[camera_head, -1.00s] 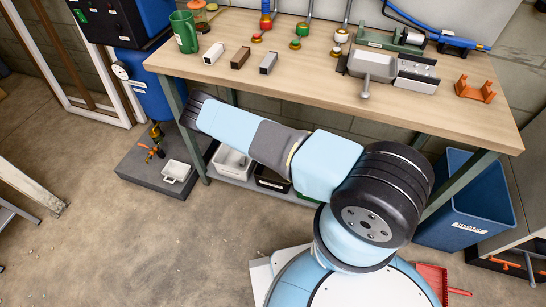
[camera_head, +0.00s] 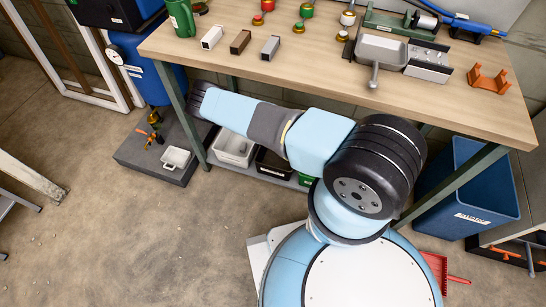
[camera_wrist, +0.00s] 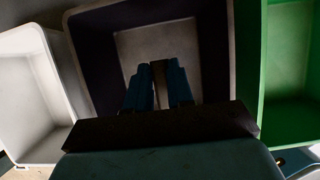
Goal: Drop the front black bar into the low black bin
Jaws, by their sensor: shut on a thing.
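In the wrist view my gripper (camera_wrist: 159,88) has two blue fingers closed on a narrow dark bar (camera_wrist: 159,84). The bar shows brownish in the shade, and much of it is hidden. The fingers point down over the inside of the low black bin (camera_wrist: 216,50), whose floor shows grey and looks empty where visible. Whether the bar is above or below the rim, I cannot tell. In the head view the black bin (camera_head: 272,169) stands on the low shelf, partly covered by my arm; my gripper and the held bar are hidden there.
A white bin (camera_wrist: 30,90) is left of the black bin and a green bin (camera_wrist: 290,115) right, both close. The wooden bench (camera_head: 330,88) overhangs the shelf. Bars (camera_head: 240,42) and a grey pan (camera_head: 382,52) lie on it. A blue bin (camera_head: 470,200) stands right.

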